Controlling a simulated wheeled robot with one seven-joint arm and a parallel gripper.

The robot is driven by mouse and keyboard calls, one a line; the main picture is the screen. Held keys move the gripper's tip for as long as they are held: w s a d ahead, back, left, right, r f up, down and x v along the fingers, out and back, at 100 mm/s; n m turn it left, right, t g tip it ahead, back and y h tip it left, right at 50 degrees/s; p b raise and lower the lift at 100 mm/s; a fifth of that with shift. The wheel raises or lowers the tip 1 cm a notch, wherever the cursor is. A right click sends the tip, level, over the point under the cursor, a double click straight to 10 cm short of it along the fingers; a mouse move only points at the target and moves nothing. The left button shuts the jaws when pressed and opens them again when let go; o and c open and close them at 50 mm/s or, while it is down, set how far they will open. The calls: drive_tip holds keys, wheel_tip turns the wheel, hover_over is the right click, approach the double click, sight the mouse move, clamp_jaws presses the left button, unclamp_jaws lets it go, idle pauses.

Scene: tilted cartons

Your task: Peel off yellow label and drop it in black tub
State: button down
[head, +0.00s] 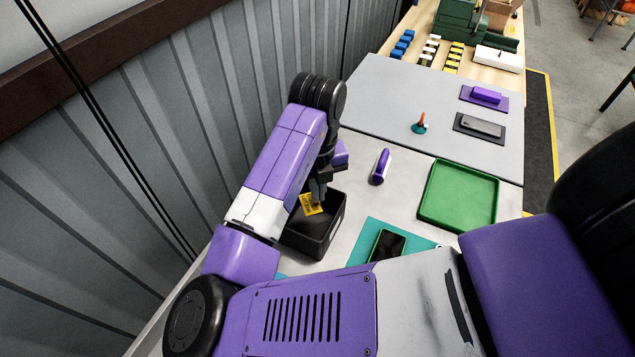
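The yellow label (309,205) has dark print and shows at the fingertips of my gripper (318,195), over the black tub (318,242). My gripper points down and looks shut on the label's edge; the fingers are small and partly hidden by my wrist. The label is tilted and appears to hang within the tub's outline, above its floor. The tub is an open box on the light worktop, left of the other items. A dark phone-like device with a green edge (388,246) lies on a teal mat (358,254), partly hidden by my arm.
A green tray (459,194) lies empty to the right. Farther back are an orange-tipped tool (419,124), a grey device (482,127) and a purple block (487,95). A corrugated wall (180,120) runs close on the left.

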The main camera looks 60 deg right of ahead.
wheel_tip(320, 180, down, 4)
drive_tip(key=shift+r+b, duration=0.25)
drive_tip(key=shift+b, duration=0.1)
drive_tip(key=shift+f+b, duration=2.1)
drive_tip(key=shift+f, duration=1.25)
drive_tip(key=shift+f+b, duration=0.4)
drive_tip(key=shift+b, duration=0.05)
drive_tip(key=c, duration=1.6)
unclamp_jaws()
wheel_tip(320, 180, up, 8)
drive_tip(key=shift+f+b, duration=0.1)
drive_tip(key=shift+b, duration=0.3)
wheel_tip(320, 180, up, 8)
drive_tip(key=p, duration=0.6)
hover_over(318, 225)
